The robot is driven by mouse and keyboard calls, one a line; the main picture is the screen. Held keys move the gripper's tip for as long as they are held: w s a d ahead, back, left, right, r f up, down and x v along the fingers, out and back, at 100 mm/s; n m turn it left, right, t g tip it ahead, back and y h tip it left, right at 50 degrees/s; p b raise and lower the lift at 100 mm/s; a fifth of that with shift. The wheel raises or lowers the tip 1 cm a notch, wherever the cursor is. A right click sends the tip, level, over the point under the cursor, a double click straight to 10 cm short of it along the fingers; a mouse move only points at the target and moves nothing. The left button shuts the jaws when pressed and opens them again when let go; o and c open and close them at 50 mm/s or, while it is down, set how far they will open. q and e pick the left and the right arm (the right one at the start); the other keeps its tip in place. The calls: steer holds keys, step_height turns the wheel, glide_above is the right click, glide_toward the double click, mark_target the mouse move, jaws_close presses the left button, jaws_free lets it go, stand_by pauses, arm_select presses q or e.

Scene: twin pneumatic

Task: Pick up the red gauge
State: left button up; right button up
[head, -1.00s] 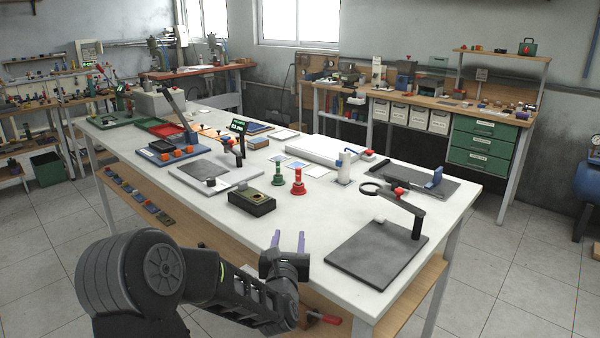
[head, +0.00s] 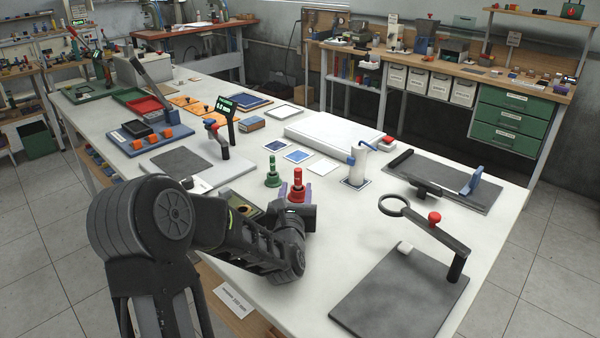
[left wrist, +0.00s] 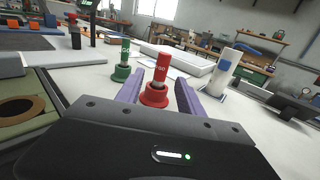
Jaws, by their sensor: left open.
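The red gauge (head: 297,186) stands upright on the white table, a slim red cylinder on a wider red base. In the left wrist view the red gauge (left wrist: 158,80) stands between the far ends of the two purple fingers. My left gripper (head: 293,192) is open, with its fingers around or just short of the gauge; I cannot tell contact. The left gripper (left wrist: 158,92) also shows in the left wrist view. A green gauge (head: 272,172) stands just left of the red one, outside the fingers; it also shows in the left wrist view (left wrist: 122,65). My right gripper is not in view.
A white cylinder with a blue handle (head: 357,166) stands to the right. A dark plate with a magnifier arm (head: 400,290) lies at the front right. A grey plate with a stand (head: 183,160) is to the left. My left arm partly hides a dark block (head: 243,207).

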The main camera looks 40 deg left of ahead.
mark_target(298, 182)
arm_select(q)
steer(key=shift+w, duration=0.15)
steer(key=shift+r, duration=0.1)
steer(key=shift+p+x, duration=0.3)
steer(key=shift+x, duration=0.95)
steer(key=shift+w+a, duration=0.25)
steer(key=shift+w, duration=0.1)
steer(key=p+x, duration=0.1)
steer(key=x, duration=0.3)
steer(key=shift+w+a+p, duration=0.1)
steer(key=shift+p, duration=0.25)
